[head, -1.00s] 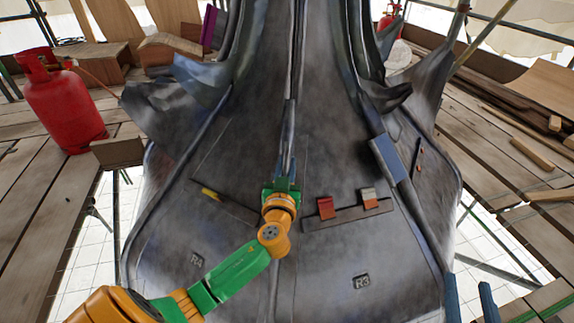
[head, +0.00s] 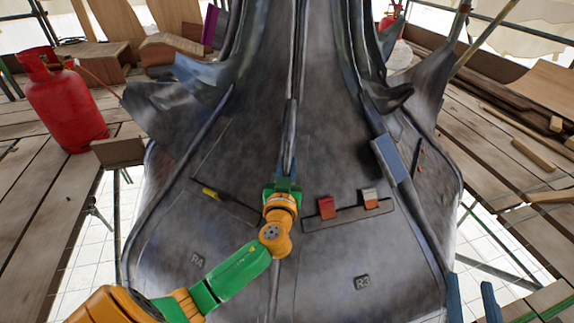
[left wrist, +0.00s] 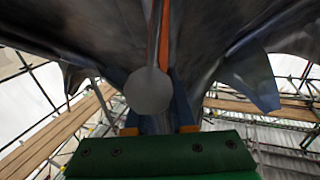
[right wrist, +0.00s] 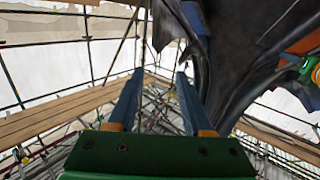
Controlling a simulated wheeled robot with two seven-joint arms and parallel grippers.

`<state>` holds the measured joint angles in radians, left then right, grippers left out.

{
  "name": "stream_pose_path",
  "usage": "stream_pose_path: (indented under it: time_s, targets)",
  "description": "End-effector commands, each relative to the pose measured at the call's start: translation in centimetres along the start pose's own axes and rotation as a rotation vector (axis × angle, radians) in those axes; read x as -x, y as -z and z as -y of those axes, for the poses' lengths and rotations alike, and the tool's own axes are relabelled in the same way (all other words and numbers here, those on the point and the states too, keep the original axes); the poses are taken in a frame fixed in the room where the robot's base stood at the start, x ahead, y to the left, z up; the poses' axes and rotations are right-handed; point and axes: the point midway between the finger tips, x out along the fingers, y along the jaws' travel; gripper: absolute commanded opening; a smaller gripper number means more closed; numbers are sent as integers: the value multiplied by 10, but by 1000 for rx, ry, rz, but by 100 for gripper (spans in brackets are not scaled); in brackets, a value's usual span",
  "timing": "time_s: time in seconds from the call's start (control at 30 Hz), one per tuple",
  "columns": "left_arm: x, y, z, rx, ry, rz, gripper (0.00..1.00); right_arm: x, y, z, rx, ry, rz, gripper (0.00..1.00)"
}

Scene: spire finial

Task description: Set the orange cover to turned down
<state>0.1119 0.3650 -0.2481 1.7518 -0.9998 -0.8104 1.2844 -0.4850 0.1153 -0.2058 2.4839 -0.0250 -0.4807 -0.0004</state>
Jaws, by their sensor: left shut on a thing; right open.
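An orange-red flap (head: 326,208) stands on a dark strip on the right panel of the metal spire. Beside it, a second flap (head: 370,198) has a pale upper part and an orange-red lower part. I cannot tell which is the cover. My left gripper (head: 286,168) is at the central ridge, left of both flaps and apart from them. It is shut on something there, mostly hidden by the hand. The left wrist view shows a grey round end (left wrist: 150,91) in front of its fingers. My right gripper (head: 470,302) is open and empty at lower right; its spread fingers show in the right wrist view (right wrist: 160,80).
A yellow piece (head: 211,193) sits on the left panel. A red gas cylinder (head: 66,100) stands at far left. Plank decking (head: 505,150) and scaffold poles surround the spire (head: 330,130). A curled metal leaf (right wrist: 240,60) is right of the right gripper; open air lies ahead.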

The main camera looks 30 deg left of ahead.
Motion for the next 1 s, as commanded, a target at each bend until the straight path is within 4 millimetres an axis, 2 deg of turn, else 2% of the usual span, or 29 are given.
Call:
stream_pose_path:
  time_s: [0.03, 0.37, 0.57, 0.67, 0.77, 0.87, 1.0]
  targets:
    - [1, -1, -4, 4, -13, 2, 0, 0, 0, 0, 0, 0, -4, 50]
    - [1, -2, -5, -5, -5, 3, 0, 0, 11, 2, 1, 4, -63, 50]
    - [1, -3, -7, -22, 11, 2, 0, 1, 36, 4, 6, 10, -194, 50]
    - [0, -4, -9, -41, 28, 2, 0, 6, 56, 6, 6, 16, -305, 50]
    - [-1, -5, -11, -68, 51, 0, 0, 17, 84, 10, 6, 26, -469, 50]
    - [-2, -6, -13, -101, 79, 0, 0, 38, 115, 14, 5, 38, -673, 50]
    - [-4, -7, -15, -147, 118, -1, 0, 82, 153, 20, 1, 57, -982, 50]
